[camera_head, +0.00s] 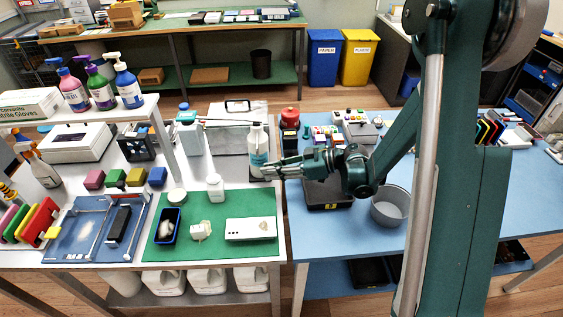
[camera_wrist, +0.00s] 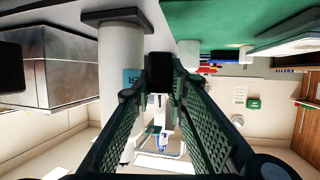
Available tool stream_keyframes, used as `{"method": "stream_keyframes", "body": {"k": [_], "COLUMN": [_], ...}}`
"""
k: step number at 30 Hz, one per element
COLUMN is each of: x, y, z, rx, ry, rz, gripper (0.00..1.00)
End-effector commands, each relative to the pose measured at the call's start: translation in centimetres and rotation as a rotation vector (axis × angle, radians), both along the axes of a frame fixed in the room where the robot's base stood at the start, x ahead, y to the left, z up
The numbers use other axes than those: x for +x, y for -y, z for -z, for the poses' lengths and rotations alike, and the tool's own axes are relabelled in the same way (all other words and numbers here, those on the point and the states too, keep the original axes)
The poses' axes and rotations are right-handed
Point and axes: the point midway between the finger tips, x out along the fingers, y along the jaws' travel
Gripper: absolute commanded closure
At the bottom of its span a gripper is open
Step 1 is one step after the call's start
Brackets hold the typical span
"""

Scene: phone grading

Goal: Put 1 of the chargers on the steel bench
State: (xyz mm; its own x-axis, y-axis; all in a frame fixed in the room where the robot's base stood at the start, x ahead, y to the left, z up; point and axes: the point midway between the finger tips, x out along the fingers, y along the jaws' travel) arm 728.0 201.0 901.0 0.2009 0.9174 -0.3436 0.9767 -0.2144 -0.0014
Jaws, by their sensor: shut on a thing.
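My gripper (camera_head: 266,173) reaches left over the right edge of the pale-topped bench (camera_head: 232,168), which looks like the steel bench. In the wrist view its green fingers (camera_wrist: 160,78) close on a small dark block (camera_wrist: 159,68). I cannot tell for sure that this block is a charger. The gripper is beside a white bottle with a blue label (camera_head: 258,140), which also shows left of the fingers in the wrist view (camera_wrist: 121,60). A small white blocky thing (camera_head: 201,230), perhaps a charger, lies on the green mat (camera_head: 224,205).
On the mat are a blue tray (camera_head: 167,225), a white box (camera_head: 250,228) and a small white bottle (camera_head: 215,187). The blue table (camera_head: 340,232) to the right carries a black tray (camera_head: 328,196) and a grey bowl (camera_head: 390,207). A shelf with pump bottles stands at left.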

Motion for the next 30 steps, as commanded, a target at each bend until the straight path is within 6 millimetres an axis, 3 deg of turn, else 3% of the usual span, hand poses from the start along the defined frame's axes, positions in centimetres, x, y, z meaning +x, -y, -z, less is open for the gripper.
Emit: {"method": "stream_keyframes", "body": {"k": [18, 30], "x": [-1.5, -1.9], "y": [-9.4, -10.9], "z": [-1.8, -2.0], "rx": [-0.001, -0.001], "ry": [0.000, -0.001], "rz": [-0.177, -0.205], "gripper": [0.98, 0.98]}}
